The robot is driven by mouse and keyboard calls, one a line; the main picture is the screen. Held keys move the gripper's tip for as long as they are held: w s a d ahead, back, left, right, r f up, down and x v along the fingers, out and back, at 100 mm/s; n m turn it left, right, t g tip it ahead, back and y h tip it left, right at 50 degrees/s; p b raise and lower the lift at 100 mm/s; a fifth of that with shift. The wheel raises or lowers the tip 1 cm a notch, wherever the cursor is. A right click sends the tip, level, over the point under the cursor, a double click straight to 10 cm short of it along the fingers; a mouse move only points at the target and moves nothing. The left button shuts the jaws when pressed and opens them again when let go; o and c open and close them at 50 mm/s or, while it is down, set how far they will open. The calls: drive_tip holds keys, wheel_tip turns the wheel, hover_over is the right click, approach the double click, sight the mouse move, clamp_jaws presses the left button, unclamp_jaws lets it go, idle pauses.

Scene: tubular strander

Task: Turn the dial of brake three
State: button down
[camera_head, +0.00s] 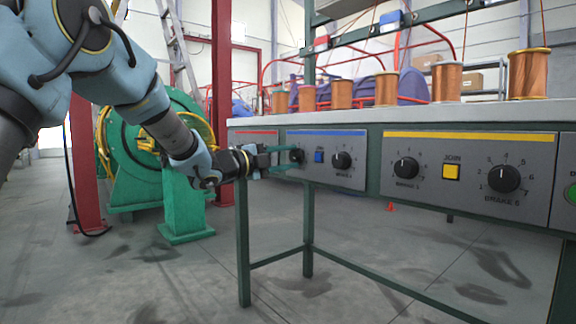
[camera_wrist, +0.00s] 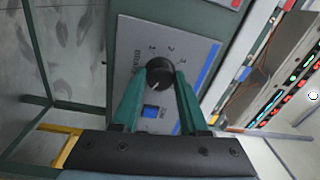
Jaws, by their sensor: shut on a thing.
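The dial of brake three (camera_wrist: 160,70) is a round black knob on the grey panel with a blue stripe (camera_head: 330,133). In the wrist view it sits between the green fingertips of my gripper (camera_wrist: 159,84), one on each side, and my gripper is shut on it. In the head view my gripper (camera_head: 294,157) reaches the panel's left end and partly hides this dial. The number in its label is not readable. Some scale numbers show around it in the wrist view.
A blue button (camera_head: 319,156) and the brake 4 dial (camera_head: 341,160) are just right of my gripper. A yellow-striped panel (camera_head: 470,190) is further right. Copper spools (camera_head: 447,82) stand on the shelf above. A green machine (camera_head: 150,150) stands behind my arm.

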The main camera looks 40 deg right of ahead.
drive_tip(key=shift+m+b, duration=0.3)
drive_tip(key=shift+m, duration=0.3)
drive_tip(key=shift+c, duration=2.2)
unclamp_jaws()
drive_tip(key=shift+a, duration=0.1)
drive_tip(key=a+p, duration=0.3)
drive_tip(key=a, duration=0.7)
drive_tip(key=shift+w+a+f, duration=0.25)
drive_tip(key=shift+w+a, duration=0.05)
drive_tip(key=shift+w, duration=0.15)
